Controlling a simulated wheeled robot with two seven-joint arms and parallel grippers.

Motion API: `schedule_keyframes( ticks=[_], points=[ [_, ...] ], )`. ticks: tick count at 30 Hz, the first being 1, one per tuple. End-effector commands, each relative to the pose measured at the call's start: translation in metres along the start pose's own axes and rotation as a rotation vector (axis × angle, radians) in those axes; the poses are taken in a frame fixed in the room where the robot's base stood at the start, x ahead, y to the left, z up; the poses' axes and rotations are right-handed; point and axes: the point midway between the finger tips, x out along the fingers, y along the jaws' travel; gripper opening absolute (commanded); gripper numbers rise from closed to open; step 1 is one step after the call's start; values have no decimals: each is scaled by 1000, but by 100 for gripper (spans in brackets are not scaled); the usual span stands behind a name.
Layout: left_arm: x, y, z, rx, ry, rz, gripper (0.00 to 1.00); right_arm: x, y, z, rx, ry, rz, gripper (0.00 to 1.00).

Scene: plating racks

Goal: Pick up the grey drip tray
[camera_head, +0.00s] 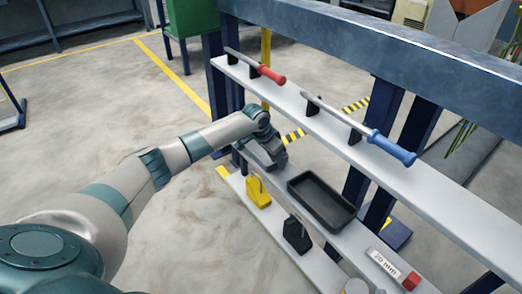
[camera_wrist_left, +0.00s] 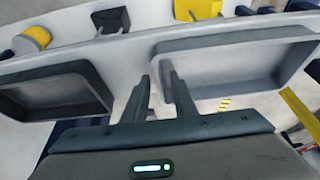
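The grey drip tray (camera_wrist_left: 235,55) shows in the left wrist view, at the right, as a shallow light-grey tray with a raised rim. In the head view it is mostly or wholly hidden by my left gripper (camera_head: 268,153). In the left wrist view my left gripper (camera_wrist_left: 157,78) has its two fingers a little apart at the tray's near left end, with the right finger overlapping its rim. I cannot tell whether the fingers touch it. A dark tray (camera_head: 321,201) lies beside it on the same shelf; it also shows in the left wrist view (camera_wrist_left: 50,92). My right gripper is not in view.
A yellow stand (camera_head: 258,191) and a black stand (camera_head: 297,235) are on the lower shelf. The upper shelf holds a red-handled tool (camera_head: 270,75) and a blue-handled tool (camera_head: 385,145). A labelled cylinder (camera_head: 390,268) lies at the lower right. The floor at left is clear.

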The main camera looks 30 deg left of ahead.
Motion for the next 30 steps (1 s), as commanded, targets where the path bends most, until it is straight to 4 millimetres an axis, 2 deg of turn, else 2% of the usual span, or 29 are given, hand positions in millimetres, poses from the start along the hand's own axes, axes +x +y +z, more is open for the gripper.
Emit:
schedule_keyframes(
  ticks=[23,26,30],
  points=[
    [3,0,2,0,-1,0,25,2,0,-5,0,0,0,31],
    [3,0,2,0,-1,0,1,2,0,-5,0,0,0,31],
    [3,0,2,0,-1,0,0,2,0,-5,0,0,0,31]
  ],
)
